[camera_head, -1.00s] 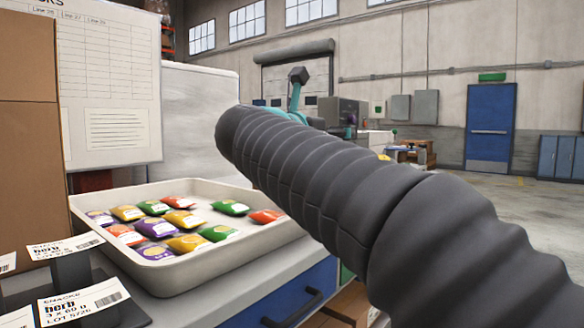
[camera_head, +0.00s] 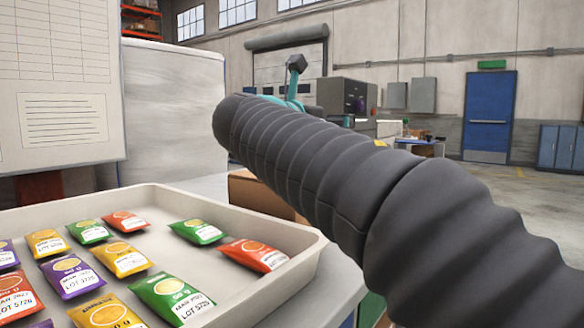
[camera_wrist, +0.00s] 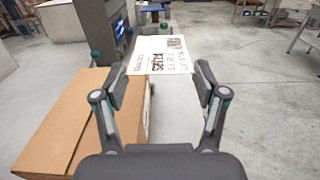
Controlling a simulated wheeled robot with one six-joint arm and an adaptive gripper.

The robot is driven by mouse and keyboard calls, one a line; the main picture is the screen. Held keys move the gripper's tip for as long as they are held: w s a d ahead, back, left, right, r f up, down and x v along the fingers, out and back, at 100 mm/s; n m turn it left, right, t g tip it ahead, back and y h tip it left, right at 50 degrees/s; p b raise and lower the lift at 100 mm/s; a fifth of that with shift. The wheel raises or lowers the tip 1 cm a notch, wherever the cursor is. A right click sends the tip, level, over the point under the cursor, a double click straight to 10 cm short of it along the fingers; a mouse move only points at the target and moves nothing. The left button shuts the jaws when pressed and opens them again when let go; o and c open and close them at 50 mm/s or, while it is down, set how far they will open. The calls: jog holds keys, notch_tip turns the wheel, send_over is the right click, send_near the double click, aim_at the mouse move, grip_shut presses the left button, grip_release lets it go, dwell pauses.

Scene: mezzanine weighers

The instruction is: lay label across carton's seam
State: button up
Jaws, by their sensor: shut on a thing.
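My gripper (camera_wrist: 160,80) shows in the wrist view with its two fingers around the near end of a white label (camera_wrist: 163,54). The label has black print and sticks out flat ahead of the fingertips. A brown cardboard carton (camera_wrist: 62,125) stands below and to the left of my gripper, apart from the label as far as I can tell. My arm hides the gripper and label there.
A pale tray (camera_head: 315,240) of colourful sachets stands on a counter at the lower left. A white board with printed sheets (camera_head: 62,90) rises behind it. A dark grey machine (camera_wrist: 97,32) stands beyond the carton in the wrist view. Open floor (camera_wrist: 255,110) lies to the right.

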jog(key=w+a+f, duration=0.2)
jog(key=a, duration=0.1)
jog(key=w+a+f, duration=0.4)
jog(key=a, duration=0.1)
jog(key=shift+w+a+f, duration=0.25)
jog(key=shift+w+a, duration=0.05)
jog(key=shift+a, duration=0.05)
jog(key=shift+f+b, duration=0.75)
jog(key=shift+f, duration=1.25)
jog(key=shift+f, duration=0.1)
jog(key=shift+f, duration=0.65)
